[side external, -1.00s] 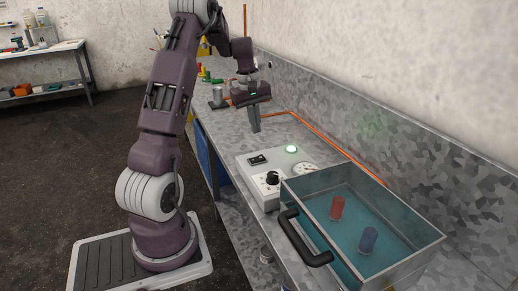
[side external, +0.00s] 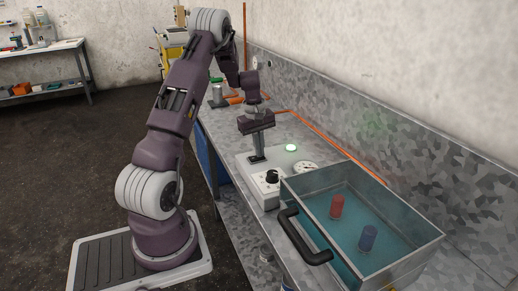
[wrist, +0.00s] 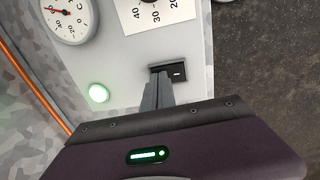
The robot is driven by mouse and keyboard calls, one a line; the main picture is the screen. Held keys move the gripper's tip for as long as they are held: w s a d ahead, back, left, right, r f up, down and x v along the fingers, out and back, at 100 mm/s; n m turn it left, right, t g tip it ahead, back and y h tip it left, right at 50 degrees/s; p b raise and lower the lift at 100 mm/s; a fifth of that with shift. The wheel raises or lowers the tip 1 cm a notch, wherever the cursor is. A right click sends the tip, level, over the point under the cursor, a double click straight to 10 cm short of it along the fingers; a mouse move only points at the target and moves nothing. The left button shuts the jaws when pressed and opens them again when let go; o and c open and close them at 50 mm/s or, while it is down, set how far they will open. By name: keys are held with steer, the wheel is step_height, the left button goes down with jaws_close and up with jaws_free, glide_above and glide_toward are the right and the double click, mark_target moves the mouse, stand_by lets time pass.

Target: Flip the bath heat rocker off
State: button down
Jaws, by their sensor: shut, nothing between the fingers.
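The bath heat rocker is a small black switch (wrist: 178,73) on the white control panel (wrist: 118,65). In the wrist view a pale mark shows on its right part; its left part lies behind the fingertips. My gripper (wrist: 159,82) is shut and empty, its fingertips at the rocker's edge. In the side view my gripper (side external: 257,158) points down over the panel and hides the rocker. I cannot tell whether the fingertips touch it. A round green lamp (wrist: 98,93) is lit on the panel; it also shows in the side view (side external: 291,148).
A black knob (side external: 272,177) and a round dial gauge (wrist: 68,14) share the panel. A clear-walled water bath (side external: 318,207) with a black handle (side external: 303,239) stands beside it, holding a red drum (side external: 337,207) and a blue drum (side external: 368,239). An orange pipe (side external: 330,149) runs along the wall.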

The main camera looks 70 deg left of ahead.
steer(key=shift+s+f, duration=0.15)
steer(key=shift+s, duration=0.7)
steer(key=shift+r, duration=0.2)
step_height(320, 180, up, 14)
steer(key=s, duration=0.2)
steer(key=shift+f, duration=0.1)
